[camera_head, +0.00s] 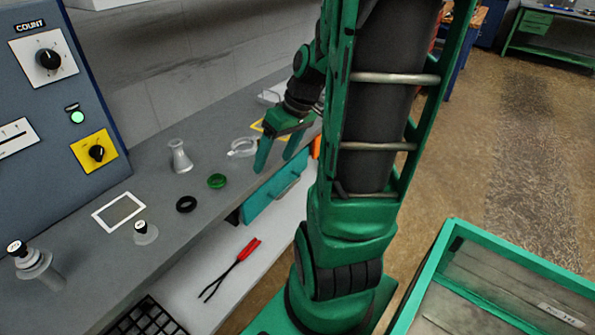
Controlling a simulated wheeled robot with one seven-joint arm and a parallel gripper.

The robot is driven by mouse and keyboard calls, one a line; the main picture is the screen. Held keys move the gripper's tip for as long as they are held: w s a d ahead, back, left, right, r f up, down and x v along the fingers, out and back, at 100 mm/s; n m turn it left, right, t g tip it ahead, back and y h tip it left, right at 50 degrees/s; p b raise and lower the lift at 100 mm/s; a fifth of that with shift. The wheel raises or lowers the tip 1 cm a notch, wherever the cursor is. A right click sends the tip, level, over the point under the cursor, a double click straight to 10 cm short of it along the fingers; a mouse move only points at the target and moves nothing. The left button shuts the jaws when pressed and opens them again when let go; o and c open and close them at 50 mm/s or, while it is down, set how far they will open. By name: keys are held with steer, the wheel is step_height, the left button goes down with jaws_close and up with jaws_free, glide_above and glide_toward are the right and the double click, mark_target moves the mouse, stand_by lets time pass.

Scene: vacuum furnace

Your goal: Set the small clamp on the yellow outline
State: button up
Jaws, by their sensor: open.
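A pale metallic ring (242,147), which looks like the small clamp, lies on the grey bench top just left of my gripper. My gripper (275,163) is open, its two green fingers pointing down near the bench's front edge. I see nothing between the fingers. The ring is beside the left finger; I cannot tell whether they touch. A yellow outline (256,125) shows on the bench just behind my gripper, which hides much of it.
On the bench (165,262) are a glass flask (180,158), a green ring (217,181), a black ring (186,204), a white outline (119,211) and a knobbed fitting (145,233). Red-handled tongs (232,268) lie on the lower shelf. A control panel (48,110) stands left.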

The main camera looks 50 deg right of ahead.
steer(key=s+a+r+m+g+h, duration=0.1)
steer(key=s+a+r+m, duration=0.1)
steer(key=s, duration=0.4)
steer(key=s+a+r+m+g+h, duration=0.1)
steer(key=s+a+r+m+g, duration=0.1)
steer(key=s, duration=0.4)
steer(key=shift+a+r+m+g, duration=0.2)
steer(key=shift+a+m+g, duration=0.15)
steer(key=shift+m, duration=0.35)
steer(key=shift+s, duration=0.1)
